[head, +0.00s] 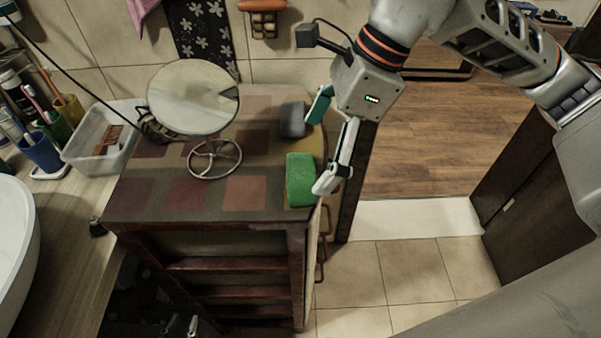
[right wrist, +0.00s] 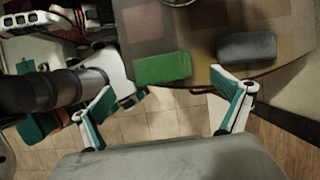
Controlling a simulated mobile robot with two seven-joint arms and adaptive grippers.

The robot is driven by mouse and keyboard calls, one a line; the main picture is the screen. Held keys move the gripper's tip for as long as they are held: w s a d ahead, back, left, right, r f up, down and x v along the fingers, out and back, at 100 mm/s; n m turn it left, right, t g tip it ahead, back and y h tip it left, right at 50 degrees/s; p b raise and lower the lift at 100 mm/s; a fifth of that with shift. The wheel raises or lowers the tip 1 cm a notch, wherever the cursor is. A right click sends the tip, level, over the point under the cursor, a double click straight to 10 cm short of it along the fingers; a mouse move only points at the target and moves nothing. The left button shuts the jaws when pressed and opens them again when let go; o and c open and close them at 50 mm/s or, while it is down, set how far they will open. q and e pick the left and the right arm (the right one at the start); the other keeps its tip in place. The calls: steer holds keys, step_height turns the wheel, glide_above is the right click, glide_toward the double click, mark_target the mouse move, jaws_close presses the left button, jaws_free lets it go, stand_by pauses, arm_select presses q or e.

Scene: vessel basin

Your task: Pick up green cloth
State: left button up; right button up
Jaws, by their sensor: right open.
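The green cloth (head: 299,182), a thick block-like piece, lies on the right edge of the cabinet top. It also shows in the right wrist view (right wrist: 162,68), ahead of and between the fingers. My right gripper (head: 322,147) is open and empty beside the cabinet's right edge. Its nearer finger overlaps the cloth's right side in the head view; contact cannot be told. In the right wrist view, the fingers (right wrist: 163,84) are spread wide. What seem to be tips of my left gripper (head: 180,325) show low in the head view; their opening is unclear.
A grey block (head: 292,119) lies behind the cloth on the checkered cabinet top (head: 135,197). A round mirror (head: 193,97) on a stand is to the left. A white bin (head: 88,150) stands on the counter. Floor right of the cabinet is clear.

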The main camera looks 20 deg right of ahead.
mark_target(306, 170)
steer(key=x, duration=0.5)
steer(key=shift+w+d+f, duration=0.1)
steer(key=shift+f, duration=0.15)
steer(key=c, duration=1)
